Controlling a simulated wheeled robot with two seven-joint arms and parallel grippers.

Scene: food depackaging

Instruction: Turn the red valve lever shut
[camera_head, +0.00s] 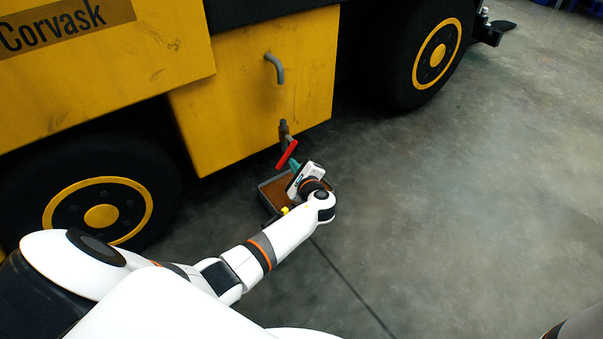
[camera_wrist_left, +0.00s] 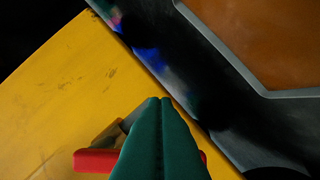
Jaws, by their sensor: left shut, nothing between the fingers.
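The red valve lever (camera_head: 287,154) is on a dark valve (camera_head: 284,134) at the lower part of the yellow vehicle panel. It slants down to the left in the head view. In the left wrist view the lever (camera_wrist_left: 94,161) runs crosswise behind the fingers, with a bit of red showing on their right side too. My left gripper (camera_head: 295,164) has its green fingers (camera_wrist_left: 160,105) pressed together, with nothing between them. It is close beside the lever; I cannot tell if it touches. The fingers hide the lever's middle in the wrist view. My right gripper is out of view.
A grey tray (camera_head: 265,198) holding brown liquid stands on the floor under the valve, below my left wrist. A grey bent handle (camera_head: 275,67) sticks out of the panel above. Black wheels (camera_head: 105,190) flank the panel. The concrete floor to the right is clear.

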